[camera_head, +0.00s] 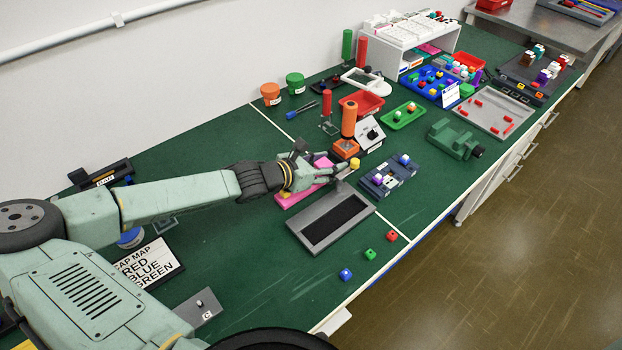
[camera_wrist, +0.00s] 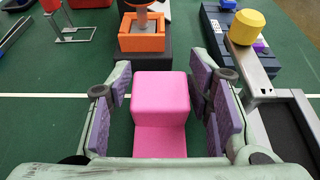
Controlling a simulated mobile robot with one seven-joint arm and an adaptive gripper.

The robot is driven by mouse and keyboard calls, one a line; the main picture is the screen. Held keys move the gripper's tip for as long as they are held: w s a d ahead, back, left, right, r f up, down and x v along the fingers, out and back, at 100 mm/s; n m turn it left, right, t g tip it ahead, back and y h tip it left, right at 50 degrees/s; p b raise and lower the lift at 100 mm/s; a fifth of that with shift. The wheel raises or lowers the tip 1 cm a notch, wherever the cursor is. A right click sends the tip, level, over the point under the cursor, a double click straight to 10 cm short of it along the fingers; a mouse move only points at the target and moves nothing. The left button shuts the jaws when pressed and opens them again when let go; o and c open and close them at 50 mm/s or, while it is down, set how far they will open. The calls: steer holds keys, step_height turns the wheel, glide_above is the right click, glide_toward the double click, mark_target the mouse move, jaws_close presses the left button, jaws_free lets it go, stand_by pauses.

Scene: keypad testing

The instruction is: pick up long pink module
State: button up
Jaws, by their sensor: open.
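The long pink module (camera_wrist: 160,95) lies in the middle of the wrist view, with a raised far block and a lower part running toward me. In the head view its pink surface (camera_head: 296,194) shows beside and below my gripper (camera_head: 322,176), which partly hides it. In the wrist view my gripper (camera_wrist: 160,80) is open. Its purple-padded fingers stand on the left and right of the module, with a green gap showing on the left side. The module's near end is hidden by my gripper's body.
An orange block with a post (camera_head: 347,128) stands just beyond the module. A grey tray with a dark inside (camera_head: 316,242) lies to the right, with a yellow piece (camera_wrist: 246,27) near its far end. Small blue, green and red cubes (camera_head: 370,254) lie near the front edge.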

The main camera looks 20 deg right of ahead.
steer(key=shift+c, duration=0.2)
steer(key=c, duration=0.9)
steer(key=shift+c, duration=0.3)
steer(key=shift+d+r, duration=0.1)
steer(key=shift+r, duration=0.1)
